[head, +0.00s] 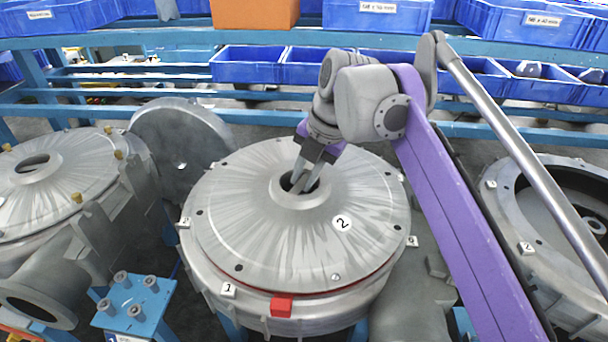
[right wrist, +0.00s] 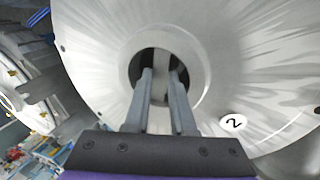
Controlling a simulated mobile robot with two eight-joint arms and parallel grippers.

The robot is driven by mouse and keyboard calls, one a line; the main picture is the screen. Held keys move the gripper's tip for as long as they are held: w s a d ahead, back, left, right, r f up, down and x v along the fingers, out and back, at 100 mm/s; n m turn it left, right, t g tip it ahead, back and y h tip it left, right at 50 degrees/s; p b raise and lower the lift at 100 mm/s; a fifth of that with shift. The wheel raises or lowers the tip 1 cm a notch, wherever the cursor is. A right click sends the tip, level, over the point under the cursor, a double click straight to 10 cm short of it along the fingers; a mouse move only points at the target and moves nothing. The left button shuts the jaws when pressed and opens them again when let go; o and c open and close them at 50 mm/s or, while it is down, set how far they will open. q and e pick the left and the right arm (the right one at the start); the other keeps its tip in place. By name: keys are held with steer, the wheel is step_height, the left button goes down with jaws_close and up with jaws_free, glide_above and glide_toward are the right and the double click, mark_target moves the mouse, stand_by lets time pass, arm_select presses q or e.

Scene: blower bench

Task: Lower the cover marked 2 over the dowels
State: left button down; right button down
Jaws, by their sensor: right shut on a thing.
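The grey round cover marked 2 (head: 250,210) lies over the round blower housing (head: 330,312) in the middle of the head view; its label also shows in the right wrist view (right wrist: 233,122). Small holes dot the cover's rim, and one at the front (head: 336,277) looks lighter inside. I cannot make out the dowels. My left gripper is out of view.
A red block (head: 281,306) and a tag marked 1 (head: 229,290) sit on the housing's front rim. A closed blower (head: 60,180) stands left, an open housing (head: 540,220) right. A grey disc (head: 180,150) leans behind. Blue bins (head: 375,18) line the rack.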

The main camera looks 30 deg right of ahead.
steer(key=c, duration=0.7)
jaws_free()
steer(key=shift+r, duration=0.1)
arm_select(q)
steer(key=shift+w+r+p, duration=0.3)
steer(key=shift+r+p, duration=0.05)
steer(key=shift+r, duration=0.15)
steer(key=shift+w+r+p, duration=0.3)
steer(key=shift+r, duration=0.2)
arm_select(e)
steer(key=v, duration=1)
steer(key=shift+s+r, duration=0.1)
steer(key=shift+r, duration=0.2)
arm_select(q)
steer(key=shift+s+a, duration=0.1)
arm_select(e)
steer(key=shift+s+f, duration=0.1)
